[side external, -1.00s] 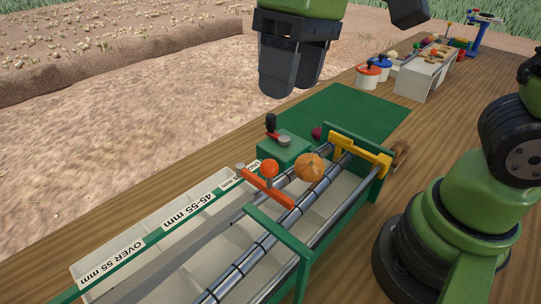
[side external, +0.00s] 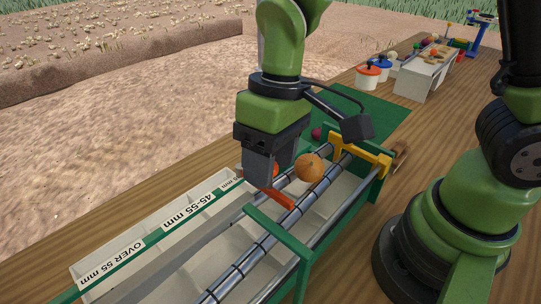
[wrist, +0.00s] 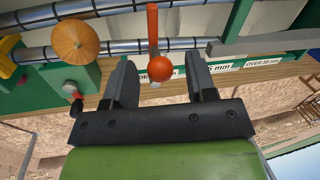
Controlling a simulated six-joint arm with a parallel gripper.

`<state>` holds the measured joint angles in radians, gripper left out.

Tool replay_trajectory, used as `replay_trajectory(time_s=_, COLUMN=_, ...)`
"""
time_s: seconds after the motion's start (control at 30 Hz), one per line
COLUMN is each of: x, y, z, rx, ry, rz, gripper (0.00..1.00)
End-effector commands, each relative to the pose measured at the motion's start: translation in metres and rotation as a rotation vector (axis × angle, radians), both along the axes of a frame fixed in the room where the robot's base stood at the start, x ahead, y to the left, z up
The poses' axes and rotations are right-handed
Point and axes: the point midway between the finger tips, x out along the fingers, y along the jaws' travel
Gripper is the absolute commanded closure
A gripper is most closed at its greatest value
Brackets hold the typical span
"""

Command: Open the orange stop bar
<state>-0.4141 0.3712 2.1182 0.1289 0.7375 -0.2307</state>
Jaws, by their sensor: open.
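The orange stop bar (side external: 279,202) lies across the rollers of the sorter. In the side external view my gripper (side external: 267,172) hides its knob end. In the wrist view the bar (wrist: 152,25) and its round orange knob (wrist: 157,67) show between my two fingers (wrist: 160,80). The fingers are open, one on each side of the knob, with a gap on both sides. An onion (side external: 309,167) sits on the rollers beside the bar; it also shows in the wrist view (wrist: 74,41).
The sorter (side external: 267,226) has green cross frames and labelled pale bins (side external: 130,251). A yellow gate (side external: 368,158) stands at its far end. A dark-handled lever (wrist: 74,93) on a green box is close to my gripper. Pots (side external: 368,75) stand farther back on the table.

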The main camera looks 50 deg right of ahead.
Motion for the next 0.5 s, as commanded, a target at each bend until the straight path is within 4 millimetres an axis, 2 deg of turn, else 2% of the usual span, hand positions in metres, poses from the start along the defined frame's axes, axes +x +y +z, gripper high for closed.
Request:
replay_trajectory(time_s=0.2, x=0.0000, y=0.0000, z=-0.0002, rx=0.000, ry=0.000, rz=0.000, gripper=0.51)
replay_trajectory(time_s=0.4, x=0.0001, y=0.0000, z=0.0001, rx=0.000, ry=0.000, rz=0.000, gripper=0.97)
replay_trajectory(time_s=0.43, x=0.0001, y=0.0000, z=0.0001, rx=0.000, ry=-0.001, rz=0.000, gripper=1.00)
replay_trajectory(time_s=0.5, x=0.0001, y=0.0000, z=0.0002, rx=0.000, ry=-0.001, rz=0.000, gripper=1.00)
